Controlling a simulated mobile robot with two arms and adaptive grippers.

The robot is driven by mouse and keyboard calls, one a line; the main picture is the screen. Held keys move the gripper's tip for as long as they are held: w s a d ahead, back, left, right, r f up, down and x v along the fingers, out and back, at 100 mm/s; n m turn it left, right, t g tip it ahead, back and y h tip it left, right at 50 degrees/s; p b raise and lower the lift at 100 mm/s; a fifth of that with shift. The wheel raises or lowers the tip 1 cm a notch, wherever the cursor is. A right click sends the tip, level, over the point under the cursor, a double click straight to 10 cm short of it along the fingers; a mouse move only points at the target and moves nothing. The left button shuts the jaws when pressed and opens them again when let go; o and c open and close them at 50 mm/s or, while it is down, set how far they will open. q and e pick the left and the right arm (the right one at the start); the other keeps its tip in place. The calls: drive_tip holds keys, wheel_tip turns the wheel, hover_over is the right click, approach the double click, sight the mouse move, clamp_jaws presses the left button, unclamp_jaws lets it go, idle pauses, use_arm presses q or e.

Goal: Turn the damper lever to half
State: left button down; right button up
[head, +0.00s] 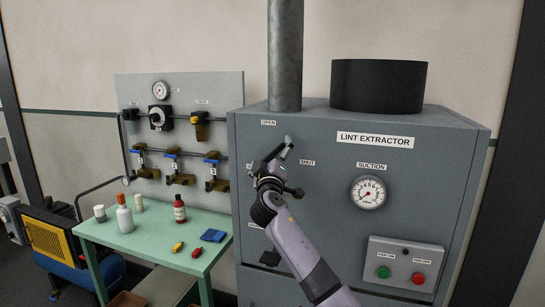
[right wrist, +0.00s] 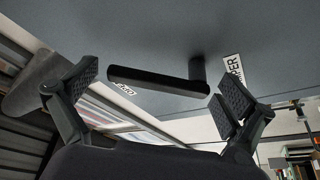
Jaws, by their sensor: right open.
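The damper lever (right wrist: 155,82) is a black bar in the right wrist view. It lies lengthwise across the gap between my finger pads, its pivot end near the right pad. Its free end is at the OPEN label (right wrist: 122,90), partly covered by the bar. My right gripper (right wrist: 158,100) is open, with nothing held between the pads. In the head view my right gripper (head: 280,168) is in front of the grey lint extractor (head: 450,165), between the OPEN and SHUT labels, and hides most of the lever. My left gripper is not in view.
The suction gauge (head: 368,193) and a fan switch box (head: 405,268) are right of my arm. A green table (head: 150,240) with bottles and small items stands at left, below a valve board (head: 225,90). A duct (head: 286,55) rises above the panel.

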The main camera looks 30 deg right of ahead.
drive_tip(key=v, duration=1.2)
